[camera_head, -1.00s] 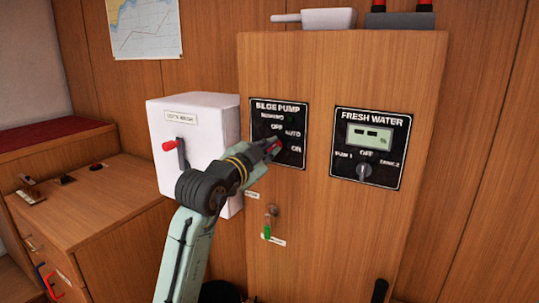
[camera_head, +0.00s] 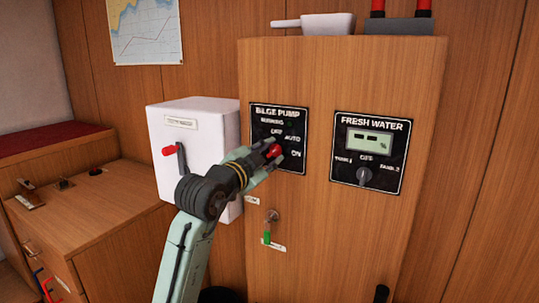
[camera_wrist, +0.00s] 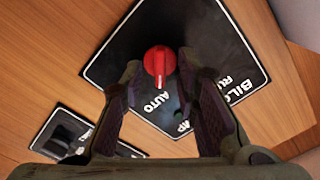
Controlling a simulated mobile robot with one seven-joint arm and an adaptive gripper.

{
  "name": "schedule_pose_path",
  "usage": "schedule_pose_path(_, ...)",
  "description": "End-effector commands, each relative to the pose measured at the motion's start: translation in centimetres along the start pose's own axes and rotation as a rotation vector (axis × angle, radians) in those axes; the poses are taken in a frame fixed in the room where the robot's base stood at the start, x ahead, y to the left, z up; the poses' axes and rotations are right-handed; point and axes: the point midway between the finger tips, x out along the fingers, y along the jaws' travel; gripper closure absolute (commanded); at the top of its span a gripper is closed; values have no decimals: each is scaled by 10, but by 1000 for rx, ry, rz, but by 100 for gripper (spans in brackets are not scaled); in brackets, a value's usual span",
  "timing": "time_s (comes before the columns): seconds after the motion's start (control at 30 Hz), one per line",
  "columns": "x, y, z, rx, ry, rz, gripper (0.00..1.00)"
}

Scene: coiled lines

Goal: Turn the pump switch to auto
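The pump switch is a red knob (camera_head: 274,151) on the black BILGE PUMP panel (camera_head: 262,110), with OFF, AUTO and ON labels around it. In the wrist view the red knob (camera_wrist: 160,62) has its bar in line with the AUTO label. My gripper (camera_head: 271,151) is at the panel, in front of the knob. In the wrist view my gripper (camera_wrist: 159,72) has its two fingers spread, one on each side of the knob, with gaps visible. The ON and OFF labels are hidden in the wrist view.
A FRESH WATER panel (camera_head: 370,130) with a grey knob (camera_head: 364,175) is to the right. A white box (camera_head: 200,118) with a red-tipped lever (camera_head: 172,150) stands left, close to my arm. A key with a green tag (camera_head: 267,237) hangs below.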

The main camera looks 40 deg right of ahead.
Motion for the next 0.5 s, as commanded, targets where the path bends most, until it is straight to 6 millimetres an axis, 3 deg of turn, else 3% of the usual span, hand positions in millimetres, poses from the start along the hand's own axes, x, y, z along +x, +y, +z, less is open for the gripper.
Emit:
schedule_pose_path(0.27, -5, 0, 0, 0, 0, -1, 72)
schedule_pose_path(0.5, -47, -1, 1, 0, -1, -5, 72)
